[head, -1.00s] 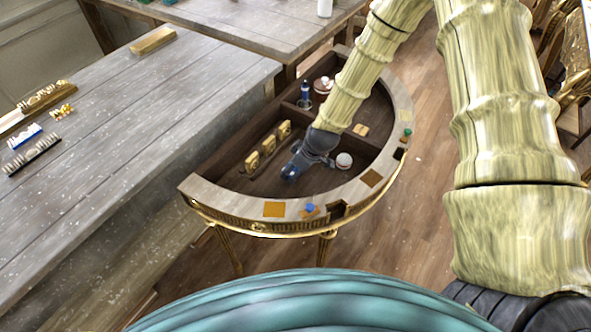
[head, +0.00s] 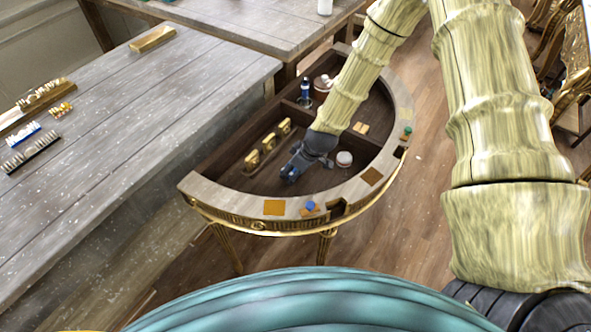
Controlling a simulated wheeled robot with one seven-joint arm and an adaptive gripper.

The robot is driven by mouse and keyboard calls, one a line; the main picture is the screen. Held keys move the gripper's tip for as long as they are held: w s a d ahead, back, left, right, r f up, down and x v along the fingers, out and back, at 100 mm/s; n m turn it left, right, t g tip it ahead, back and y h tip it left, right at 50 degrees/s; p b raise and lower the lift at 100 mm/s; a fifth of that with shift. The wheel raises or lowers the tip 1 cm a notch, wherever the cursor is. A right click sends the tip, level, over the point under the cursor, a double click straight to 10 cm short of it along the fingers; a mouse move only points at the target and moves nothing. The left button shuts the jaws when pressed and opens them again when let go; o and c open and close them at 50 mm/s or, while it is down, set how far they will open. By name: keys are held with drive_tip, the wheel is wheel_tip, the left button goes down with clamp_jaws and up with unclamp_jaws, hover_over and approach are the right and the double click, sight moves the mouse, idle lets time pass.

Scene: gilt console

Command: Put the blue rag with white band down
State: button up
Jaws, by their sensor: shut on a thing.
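My gripper (head: 296,167) is low inside the half-round gilt console (head: 235,203), in its front compartment. It is shut on a small dark blue thing at its fingertips, which I take to be the blue rag (head: 288,174). Only a little of the rag shows and its white band cannot be made out. I cannot tell whether the rag touches the compartment floor.
A blue bottle (head: 305,88) is in the rear compartment. A small blue piece (head: 311,206) lies on the rim. A long grey table (head: 130,130) is at left.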

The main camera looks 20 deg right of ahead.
drive_tip(key=o, duration=1)
drive_tip(key=shift+s+f, duration=0.35)
drive_tip(key=shift+f, duration=0.25)
drive_tip(key=shift+c, duration=0.2)
drive_tip(key=shift+o, duration=0.9)
drive_tip(key=shift+w+f, duration=0.25)
drive_tip(key=shift+s+d+r, duration=0.1)
drive_tip(key=shift+d+r, duration=0.05)
drive_tip(key=shift+r, duration=0.1)
drive_tip(key=shift+r, duration=0.15)
drive_tip(key=shift+w+r+p, duration=0.2)
drive_tip(key=shift+r+p, duration=0.35)
drive_tip(key=b+v, duration=0.2)
drive_tip(key=v, duration=1)
